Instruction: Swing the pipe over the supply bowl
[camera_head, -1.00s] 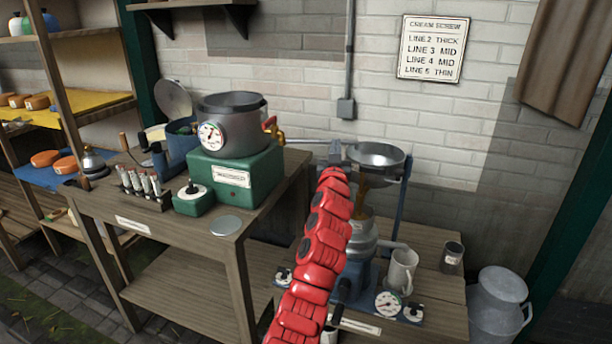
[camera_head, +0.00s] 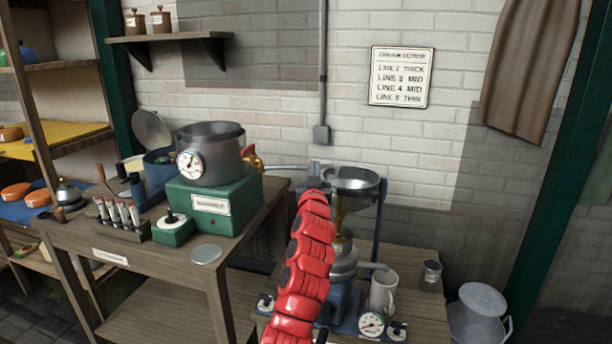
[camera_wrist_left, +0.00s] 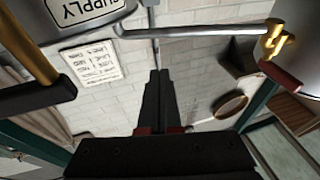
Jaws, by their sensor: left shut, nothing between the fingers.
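The grey pipe (camera_head: 285,168) runs right from the brass tap on the pot toward the supply bowl. The supply bowl (camera_head: 352,180) is a wide metal bowl above the separator; its lettered side shows in the wrist view (camera_wrist_left: 80,12). My left gripper (camera_head: 314,168), on the red arm, is at the bowl's left rim and hides the pipe's far end in the head view. In the left wrist view the pipe (camera_wrist_left: 190,31) ends close to the bowl's edge; I cannot tell whether it is over it. The left fingers (camera_wrist_left: 158,75) are shut and empty, apart from the pipe.
The pot (camera_head: 210,152) sits on a green base on the left bench (camera_head: 165,265). The separator stands on a lower bench with a mug (camera_head: 384,290), a gauge (camera_head: 371,324) and a small cup (camera_head: 431,275). A milk churn (camera_head: 480,315) stands at right.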

